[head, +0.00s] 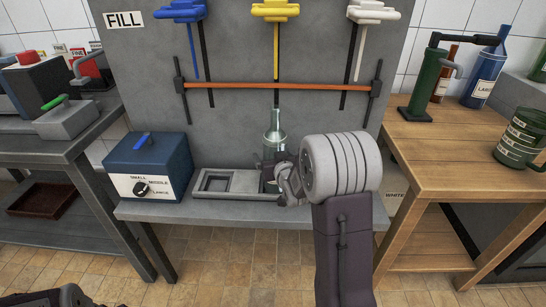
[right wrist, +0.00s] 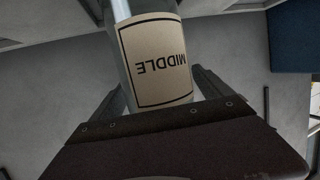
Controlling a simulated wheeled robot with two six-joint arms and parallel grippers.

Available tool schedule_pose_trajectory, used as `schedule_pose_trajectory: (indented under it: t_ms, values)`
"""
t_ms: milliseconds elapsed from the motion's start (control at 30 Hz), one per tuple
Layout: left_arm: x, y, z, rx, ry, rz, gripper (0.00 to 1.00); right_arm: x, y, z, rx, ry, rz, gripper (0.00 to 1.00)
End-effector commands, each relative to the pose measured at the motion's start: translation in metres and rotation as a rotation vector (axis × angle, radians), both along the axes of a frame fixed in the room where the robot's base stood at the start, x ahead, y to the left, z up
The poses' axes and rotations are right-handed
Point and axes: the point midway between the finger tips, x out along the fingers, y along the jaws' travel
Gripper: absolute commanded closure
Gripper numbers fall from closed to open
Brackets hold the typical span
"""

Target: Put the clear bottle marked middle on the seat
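The clear bottle (head: 275,134) stands upright at the grey bench under the filling station; its neck and shoulder show in the head view. In the right wrist view its cream label (right wrist: 157,62) reads MIDDLE, upside down. My right gripper (right wrist: 158,95) has a finger on each side of the bottle and looks shut on it. In the head view my right wrist hides the bottle's lower part, so its contact with the surface below cannot be told. The grey seat fixture (head: 203,194), with square recesses, lies on the bench at and left of the bottle.
A blue box with a dial (head: 150,170) stands left of the fixture. An orange bar (head: 275,86) crosses behind the bottle, below blue, yellow and white taps (head: 275,10). A wooden table (head: 450,150) at right holds bottles and a green mug (head: 520,138).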

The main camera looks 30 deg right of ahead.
Motion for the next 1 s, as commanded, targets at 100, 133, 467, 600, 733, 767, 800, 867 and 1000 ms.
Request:
schedule_pose_trajectory:
  t_ms: [100, 133, 467, 600, 733, 767, 800, 867, 1000]
  values:
    - [0.0, 0.0, 0.0, 0.0, 0.0, 0.0, 0.64, 0.0, 0.0, 0.0, 0.0, 0.001, 0.0, 0.12]
    - [0.0, 0.0, 0.0, 0.0, 0.0, 0.0, 0.64, 0.0, 0.0, 0.0, 0.0, 0.001, 0.0, 0.12]
    - [0.0, 0.0, 0.011, 0.0, 0.0, 0.0, 0.64, -0.02, 0.005, 0.009, 0.001, 0.004, -0.001, 0.12]
    - [0.0, 0.0, 0.024, 0.0, 0.0, 0.0, 0.64, -0.053, 0.013, 0.021, 0.001, 0.004, 0.0, 0.12]
    - [0.0, 0.0, -0.002, 0.0, -0.001, 0.0, 0.64, -0.068, 0.017, 0.014, -0.001, -0.007, 0.003, 0.12]
    - [0.0, 0.0, -0.007, 0.0, 0.001, 0.0, 0.64, -0.07, 0.018, 0.015, -0.001, -0.007, 0.004, 0.12]
    - [0.0, 0.0, -0.012, 0.0, 0.001, 0.0, 0.64, -0.072, 0.019, 0.016, 0.001, -0.006, 0.004, 0.12]
    - [0.0, 0.0, -0.019, 0.0, 0.001, 0.0, 0.64, -0.075, 0.019, 0.018, 0.001, -0.004, 0.004, 0.12]
    - [0.0, 0.0, -0.028, 0.0, 0.0, 0.0, 0.64, -0.082, 0.021, 0.022, 0.0, -0.002, 0.002, 0.12]
